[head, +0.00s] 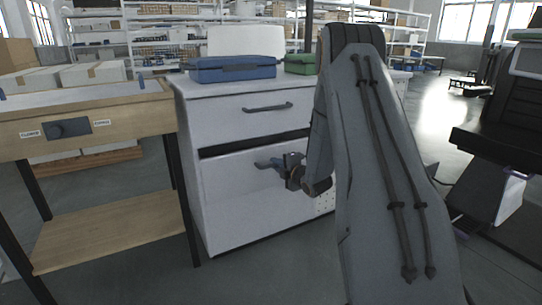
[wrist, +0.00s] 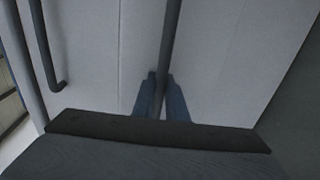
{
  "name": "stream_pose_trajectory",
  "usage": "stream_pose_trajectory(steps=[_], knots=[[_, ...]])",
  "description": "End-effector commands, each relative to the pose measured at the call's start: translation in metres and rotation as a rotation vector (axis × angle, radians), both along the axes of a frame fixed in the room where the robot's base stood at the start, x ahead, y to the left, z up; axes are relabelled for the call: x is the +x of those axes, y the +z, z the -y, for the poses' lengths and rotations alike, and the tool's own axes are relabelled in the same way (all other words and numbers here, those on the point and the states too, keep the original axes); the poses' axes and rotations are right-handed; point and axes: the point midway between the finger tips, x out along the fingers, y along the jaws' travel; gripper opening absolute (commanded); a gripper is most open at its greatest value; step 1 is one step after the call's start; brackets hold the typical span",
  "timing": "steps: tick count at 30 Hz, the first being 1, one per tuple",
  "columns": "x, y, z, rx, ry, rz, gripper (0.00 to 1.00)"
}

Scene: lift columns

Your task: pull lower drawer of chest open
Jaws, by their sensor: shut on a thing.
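The white chest (head: 190,95) stands in the middle of the head view. Its upper drawer (head: 225,115) has a dark bar handle (head: 268,107). The lower drawer (head: 225,195) is below, with a dark gap between the two fronts; I cannot tell how far out it stands. The upper handle (wrist: 39,50) shows at the left.
A blue case (head: 232,70) and a green box (head: 300,64) lie on the chest top. A wooden table (head: 90,112) stands close at the left. Dark equipment (head: 495,140) stands at the right. Some bare floor shows before the chest.

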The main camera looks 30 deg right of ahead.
Motion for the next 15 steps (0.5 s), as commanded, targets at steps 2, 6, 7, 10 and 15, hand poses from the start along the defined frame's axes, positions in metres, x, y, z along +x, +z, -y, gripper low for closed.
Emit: stream_pose_trajectory(steps=[2, 6, 7, 10, 15], knots=[[-0.025, 0.002, 0.002, 0.004, -0.002, -0.006, 0.00], [-0.062, 0.002, 0.005, 0.003, -0.004, -0.005, 0.00], [-0.069, 0.002, 0.005, 0.003, -0.004, -0.004, 0.00], [-0.091, 0.002, 0.006, 0.003, -0.004, -0.004, 0.00], [-0.118, 0.001, 0.007, 0.002, -0.004, -0.001, 0.00]])
